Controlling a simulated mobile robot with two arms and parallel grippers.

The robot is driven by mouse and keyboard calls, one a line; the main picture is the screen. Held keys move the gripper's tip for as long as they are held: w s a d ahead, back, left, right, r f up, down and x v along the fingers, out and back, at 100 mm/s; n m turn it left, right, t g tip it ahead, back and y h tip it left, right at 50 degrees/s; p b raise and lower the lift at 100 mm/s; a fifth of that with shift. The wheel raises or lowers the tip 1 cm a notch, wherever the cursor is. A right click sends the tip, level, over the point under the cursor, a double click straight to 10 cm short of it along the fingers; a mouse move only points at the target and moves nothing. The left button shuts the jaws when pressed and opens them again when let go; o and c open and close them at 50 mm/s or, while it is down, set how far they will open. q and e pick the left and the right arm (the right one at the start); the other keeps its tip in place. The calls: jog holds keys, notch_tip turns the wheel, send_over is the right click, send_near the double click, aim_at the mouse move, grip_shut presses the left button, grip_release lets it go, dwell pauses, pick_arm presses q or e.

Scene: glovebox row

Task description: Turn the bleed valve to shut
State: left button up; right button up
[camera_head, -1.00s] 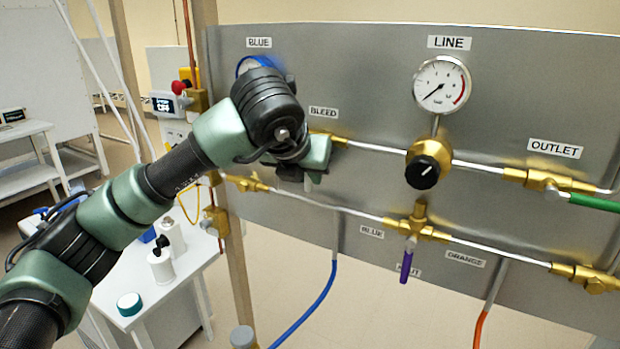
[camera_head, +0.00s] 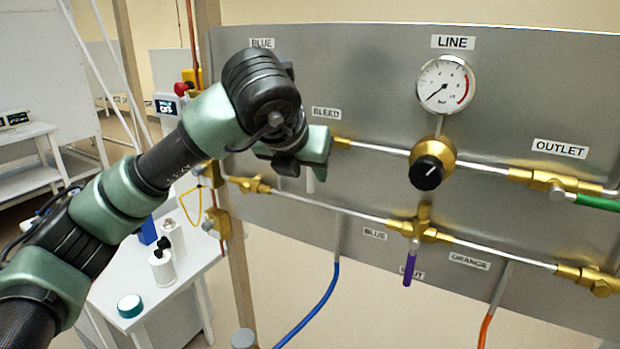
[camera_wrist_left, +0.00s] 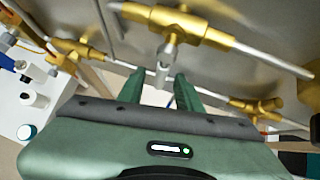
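The bleed valve sits under the BLEED label (camera_head: 326,113) on the grey panel. In the head view my left gripper (camera_head: 312,165) covers most of it, and only a brass end (camera_head: 342,142) shows at the right. In the left wrist view its brass body (camera_wrist_left: 178,24) and short grey handle (camera_wrist_left: 166,58) show. My left gripper (camera_wrist_left: 161,84) is open there, its two green fingers on either side of the handle's lower end. A gap shows on the left; contact on the right cannot be told. My right gripper is not in view.
The line gauge (camera_head: 445,85) and black regulator knob (camera_head: 427,172) are to the right. A lower pipe with a purple-handled valve (camera_head: 409,268) runs below. The blue hose (camera_head: 318,308) hangs beneath. A white table (camera_head: 178,272) with bottles stands at the left.

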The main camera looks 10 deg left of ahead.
pick_arm(q)
jog(key=v, duration=0.4)
jog(key=shift+s+r+b, duration=0.3)
jog(key=shift+b, duration=0.1)
